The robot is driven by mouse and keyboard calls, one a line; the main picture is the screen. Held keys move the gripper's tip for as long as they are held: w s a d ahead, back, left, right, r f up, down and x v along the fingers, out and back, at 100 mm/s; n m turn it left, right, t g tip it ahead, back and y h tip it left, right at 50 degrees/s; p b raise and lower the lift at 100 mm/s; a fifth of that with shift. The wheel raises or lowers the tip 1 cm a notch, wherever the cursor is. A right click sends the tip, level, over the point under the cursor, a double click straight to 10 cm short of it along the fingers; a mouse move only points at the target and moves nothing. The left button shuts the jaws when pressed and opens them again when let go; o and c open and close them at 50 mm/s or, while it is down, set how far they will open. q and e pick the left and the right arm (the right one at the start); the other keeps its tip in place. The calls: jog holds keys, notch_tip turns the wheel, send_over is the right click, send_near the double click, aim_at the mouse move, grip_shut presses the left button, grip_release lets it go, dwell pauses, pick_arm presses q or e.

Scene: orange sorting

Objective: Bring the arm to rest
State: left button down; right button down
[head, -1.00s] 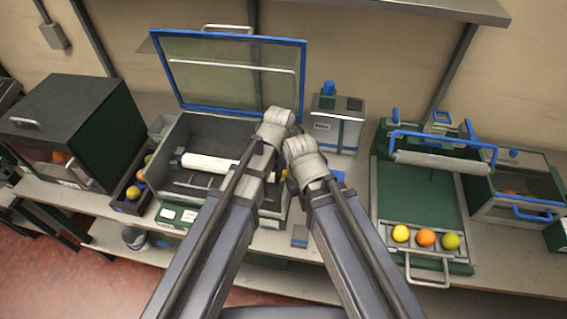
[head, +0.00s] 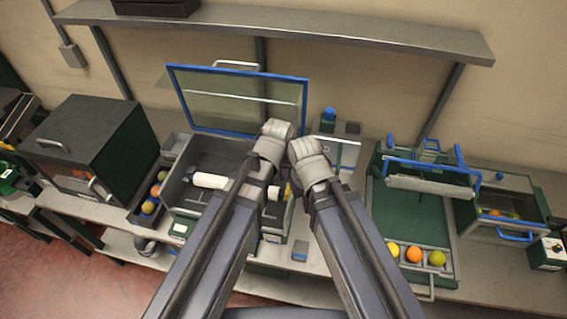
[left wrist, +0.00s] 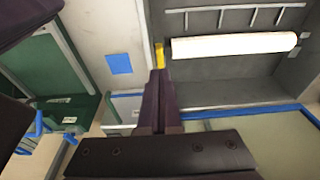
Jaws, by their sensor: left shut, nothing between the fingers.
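My left gripper (left wrist: 158,105) shows in the left wrist view, its dark fingers shut together with nothing between them. It is beside the open grey box (left wrist: 225,88) with a white roller (left wrist: 235,46). A small yellow piece (left wrist: 159,56) shows just beyond the fingertips. In the head view both my arms rise from the bottom centre, folded close together, and hide their grippers. The same box (head: 228,150) stands behind my left arm with its blue-framed glass lid raised. The right gripper is hidden.
A green tray (head: 408,210) at right holds a yellow, an orange and a greenish fruit in its front slot. A dark cabinet (head: 85,140) and a narrow fruit bin (head: 137,217) stand at left. A shelf (head: 300,32) runs above.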

pick_arm(q)
jog(key=s+a+f+g+y+b, duration=0.1)
jog(key=s+a+f+b, duration=0.1)
jog(key=s+f+b, duration=0.3)
jog(key=s+a+f+m+g+b, duration=0.1)
jog(key=s+a+f+b, duration=0.1)
jog(key=s+f+b, duration=0.3)
notch_tip(320, 180, down, 5)
jog(key=b, duration=0.4)
jog(key=shift+a+m+g+y, duration=0.3)
jog(key=shift+a+y, duration=0.1)
